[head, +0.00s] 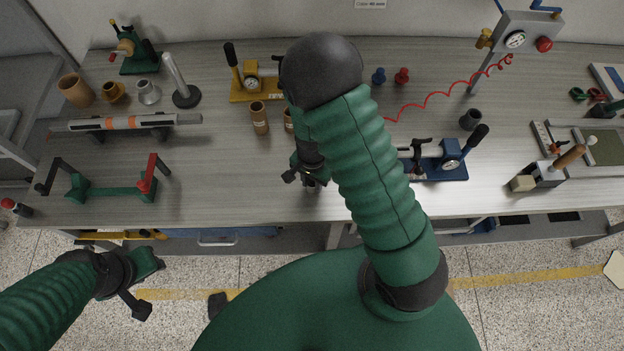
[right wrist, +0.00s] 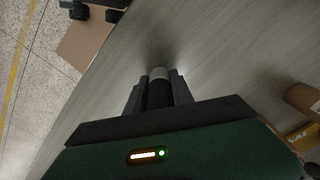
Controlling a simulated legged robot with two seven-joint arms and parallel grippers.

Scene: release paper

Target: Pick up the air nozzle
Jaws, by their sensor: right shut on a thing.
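My right gripper (head: 306,180) is over the middle of the bench, partly behind my own arm. In the right wrist view its fingers (right wrist: 159,92) are shut on a short dark cylinder with a pale grey end, which looks like the air nozzle (right wrist: 158,73). Its far side is hidden, and I cannot tell whether it touches the bench. A red coiled hose (head: 440,97) runs from the gauge post leftward until my arm hides it. My left gripper (head: 148,286) is open and empty, in front of the bench at the lower left.
A yellow clamp fixture (head: 255,84) and a brown cylinder (head: 259,118) stand left of my right arm. A blue clamp fixture (head: 448,165) stands right of it. A green stand (head: 115,190) is at the front left. The bench (head: 235,185) is clear left of the right gripper.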

